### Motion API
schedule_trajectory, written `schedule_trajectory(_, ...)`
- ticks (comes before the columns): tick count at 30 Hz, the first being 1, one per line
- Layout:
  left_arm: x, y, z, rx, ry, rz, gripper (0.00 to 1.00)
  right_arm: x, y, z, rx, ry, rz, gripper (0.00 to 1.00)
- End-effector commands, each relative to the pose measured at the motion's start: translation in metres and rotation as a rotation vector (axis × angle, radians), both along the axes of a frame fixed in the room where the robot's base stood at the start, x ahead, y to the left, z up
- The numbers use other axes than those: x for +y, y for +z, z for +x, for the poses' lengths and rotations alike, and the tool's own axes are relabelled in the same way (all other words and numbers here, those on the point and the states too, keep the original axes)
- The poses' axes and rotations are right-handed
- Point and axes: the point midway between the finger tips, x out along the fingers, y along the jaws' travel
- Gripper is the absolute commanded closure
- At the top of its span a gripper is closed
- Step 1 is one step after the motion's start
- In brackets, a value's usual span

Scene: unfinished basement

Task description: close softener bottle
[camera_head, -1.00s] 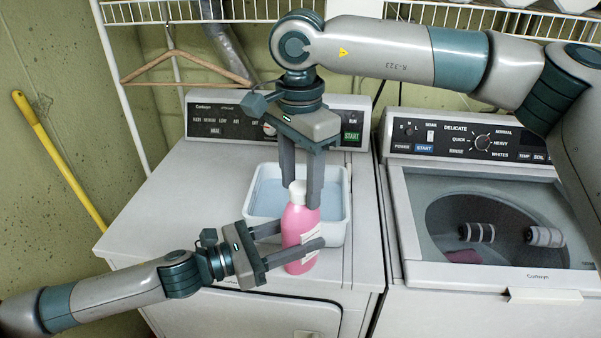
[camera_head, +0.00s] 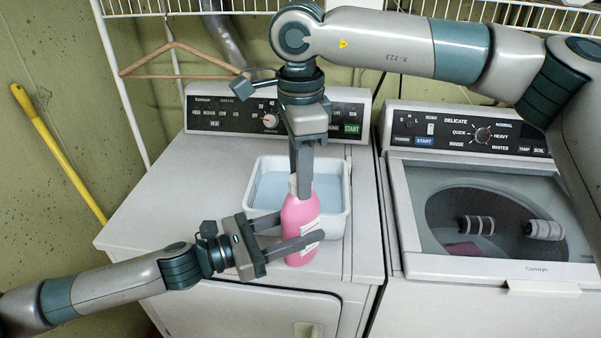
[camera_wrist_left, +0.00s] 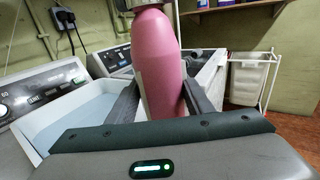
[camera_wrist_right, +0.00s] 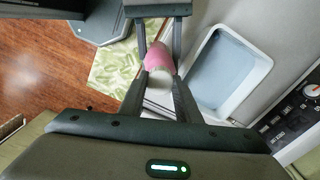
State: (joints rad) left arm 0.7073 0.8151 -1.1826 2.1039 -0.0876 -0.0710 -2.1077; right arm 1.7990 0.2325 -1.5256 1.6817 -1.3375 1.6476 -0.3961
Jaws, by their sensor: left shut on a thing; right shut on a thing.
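The pink softener bottle (camera_head: 297,218) stands upright on the dryer's front part, with a white label facing right. My left gripper (camera_head: 300,229) is shut around the bottle's body from the left; its fingers also flank the bottle in the left wrist view (camera_wrist_left: 155,75). My right gripper (camera_head: 303,188) points down from above, its fingers at the bottle's top. In the right wrist view, a white cap (camera_wrist_right: 159,80) shows between these fingers, above the pink bottle shoulder (camera_wrist_right: 157,58). In the head view the fingers hide most of the cap, and I cannot tell how tightly it sits.
A white tub (camera_head: 336,222) with pale blue inside stands on the dryer (camera_head: 165,215) just behind the bottle. A wire shelf and a wooden hanger (camera_head: 165,76) are above.

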Motion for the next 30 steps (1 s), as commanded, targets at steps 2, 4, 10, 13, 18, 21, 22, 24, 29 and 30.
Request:
schedule_trajectory(2, -0.001, 0.001, -0.001, -0.004, -0.004, -0.001, 1.0, 0.0, 0.0, 0.001, -0.003, -0.008, 0.002, 0.97)
schedule_trajectory(4, -0.001, 0.001, -0.001, -0.004, -0.004, -0.001, 1.0, 0.0, 0.0, 0.001, -0.003, -0.007, 0.002, 0.97)
schedule_trajectory(10, -0.001, 0.001, -0.001, -0.003, -0.003, -0.002, 1.0, 0.0, 0.0, 0.001, -0.002, -0.005, 0.002, 0.48)
schedule_trajectory(13, -0.001, 0.001, -0.001, -0.003, -0.003, -0.001, 1.0, 0.0, 0.0, 0.0, -0.002, -0.005, 0.002, 0.48)
schedule_trajectory(18, -0.001, 0.001, -0.001, -0.003, -0.002, -0.001, 1.0, 0.0, 0.002, 0.0, -0.002, -0.004, 0.002, 0.48)
schedule_trajectory(21, 0.0, 0.001, -0.001, -0.003, -0.002, -0.001, 1.0, 0.001, 0.006, 0.001, -0.002, -0.004, 0.002, 0.48)
schedule_trajectory(22, 0.0, 0.001, -0.001, -0.003, -0.002, -0.001, 1.0, 0.001, 0.008, 0.001, -0.001, -0.005, 0.002, 0.48)
schedule_trajectory(24, 0.0, 0.001, 0.0, -0.003, -0.002, -0.001, 1.0, 0.001, 0.014, 0.001, -0.002, -0.005, 0.003, 0.48)
schedule_trajectory(29, 0.0, 0.001, 0.0, -0.002, -0.002, -0.001, 1.0, 0.001, 0.036, 0.001, -0.003, -0.005, 0.003, 0.48)
schedule_trajectory(30, 0.0, 0.001, 0.0, -0.003, -0.002, -0.001, 1.0, 0.001, 0.043, 0.001, -0.004, -0.006, 0.002, 0.48)
